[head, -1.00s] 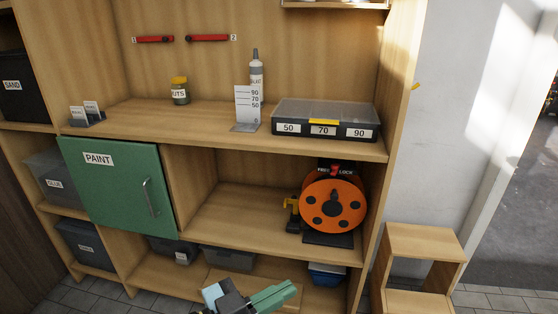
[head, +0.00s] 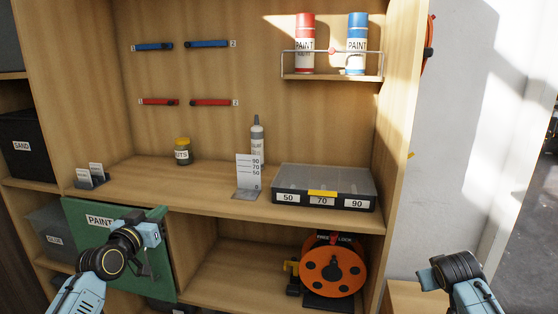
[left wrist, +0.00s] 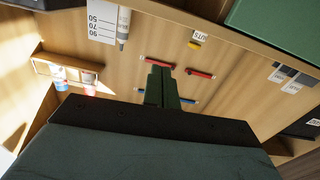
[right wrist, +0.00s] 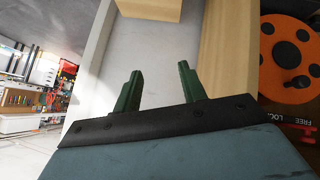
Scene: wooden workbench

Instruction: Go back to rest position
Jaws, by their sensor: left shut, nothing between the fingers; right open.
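My left gripper (head: 150,234) is raised in front of the green PAINT door (head: 85,208) in the head view. Its fingers are hidden there. In the left wrist view its two green fingers (left wrist: 163,84) are together with nothing between them. My right gripper (head: 430,278) is at the lower right of the head view, beside the shelf unit. In the right wrist view its green fingers (right wrist: 160,84) are apart and empty. The arms are well apart from each other.
The shelf holds a grey organiser box (head: 322,187), a height gauge (head: 247,177), a sealant tube (head: 257,142) and a NUTS jar (head: 182,151). An orange cable reel (head: 333,267) stands below. A wooden step (head: 402,296) is near my right arm. Paint cans (head: 305,44) stand above.

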